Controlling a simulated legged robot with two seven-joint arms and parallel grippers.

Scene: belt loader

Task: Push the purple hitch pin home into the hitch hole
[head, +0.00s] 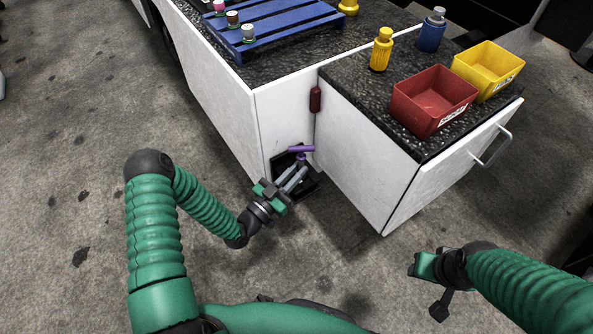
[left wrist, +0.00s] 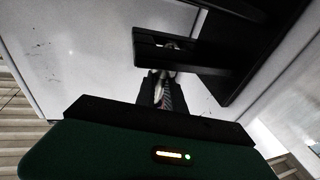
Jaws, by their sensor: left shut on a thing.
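The purple hitch pin (head: 301,149) shows as a short crossbar with a bit of stem under it, at the black hitch (head: 280,161) low on the white cart's corner. My left gripper (head: 299,170) reaches in from the lower left and is shut on the pin just below the crossbar. The hitch hole and the pin's lower end are hidden, so I cannot tell how deep the pin sits. In the left wrist view the black hitch bracket (left wrist: 240,75) is close ahead; no purple shows there. My right gripper (head: 425,275) hangs over bare floor, its fingers unclear.
White cabinets with dark speckled tops stand behind the hitch. A dark red cylinder (head: 315,99) is on the cabinet corner above it. Red (head: 432,110) and yellow (head: 488,85) bins, bottles and a blue rack (head: 255,55) are on top. The floor in front is clear.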

